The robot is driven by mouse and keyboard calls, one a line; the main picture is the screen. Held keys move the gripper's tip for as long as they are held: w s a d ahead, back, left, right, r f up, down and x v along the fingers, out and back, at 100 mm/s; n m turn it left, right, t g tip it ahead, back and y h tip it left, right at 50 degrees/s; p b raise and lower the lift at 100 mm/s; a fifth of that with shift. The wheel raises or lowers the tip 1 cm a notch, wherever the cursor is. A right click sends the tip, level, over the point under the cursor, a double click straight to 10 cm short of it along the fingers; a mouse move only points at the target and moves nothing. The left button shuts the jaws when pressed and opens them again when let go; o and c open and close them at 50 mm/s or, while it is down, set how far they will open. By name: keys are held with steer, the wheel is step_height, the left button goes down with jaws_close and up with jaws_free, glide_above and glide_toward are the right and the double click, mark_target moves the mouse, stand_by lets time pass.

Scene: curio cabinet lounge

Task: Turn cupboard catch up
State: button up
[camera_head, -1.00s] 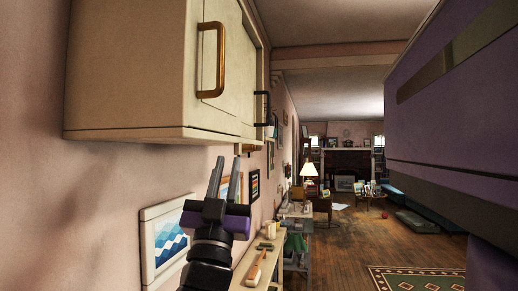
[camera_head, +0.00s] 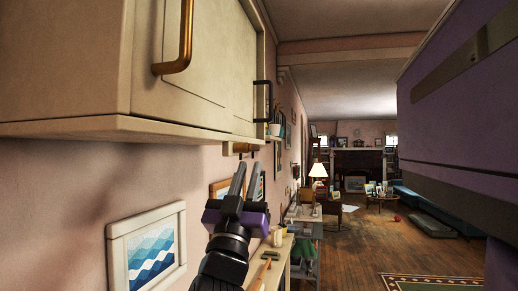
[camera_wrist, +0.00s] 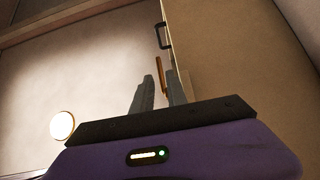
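The pale cupboard (camera_head: 190,75) hangs on the wall at the upper left in the head view. A small brown piece (camera_head: 240,148), which looks like the catch, sits at the underside of its far end. In the wrist view a brown upright bar (camera_wrist: 160,72), probably the same catch, shows between and beyond my fingertips. My gripper (camera_head: 246,173) is open, its two grey fingers apart and pointing up just below that piece. In the wrist view my gripper (camera_wrist: 160,84) shows nothing clearly held. Whether a finger touches the bar cannot be told.
The cupboard has a brass handle (camera_head: 184,40) near and a black handle (camera_head: 263,100) farther along. A framed wave picture (camera_head: 147,248) hangs on the wall left of my arm. A narrow table (camera_head: 272,268) stands below. The wooden floor (camera_head: 352,240) to the right is open.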

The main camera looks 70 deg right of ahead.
mark_target(256, 148)
steer(key=shift+g, duration=0.3)
steer(key=shift+p+x, duration=2.05)
steer(key=shift+x, duration=1.95)
jaws_close()
